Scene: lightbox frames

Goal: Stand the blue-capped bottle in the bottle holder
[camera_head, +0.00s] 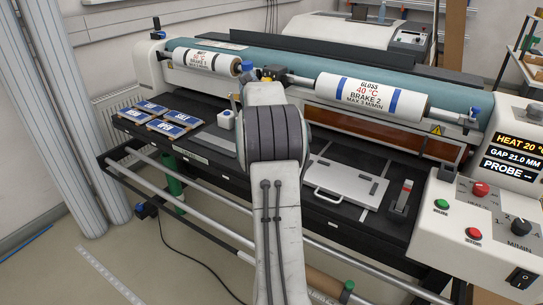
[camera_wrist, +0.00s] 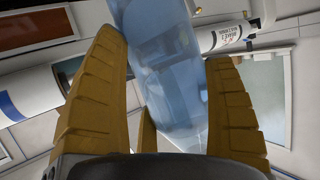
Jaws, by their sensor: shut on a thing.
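In the wrist view, a clear pale-blue bottle (camera_wrist: 165,75) is between the ridged yellow-brown fingers of my gripper (camera_wrist: 165,60). My gripper is shut on it. The bottle runs out of the top of the view, so I cannot see all of it, and I cannot make out its cap. In the head view my arm hides most of the gripper and the bottle. I cannot pick out the bottle holder in either view; it may be behind my arm.
A control panel (camera_head: 478,225) stands at right.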

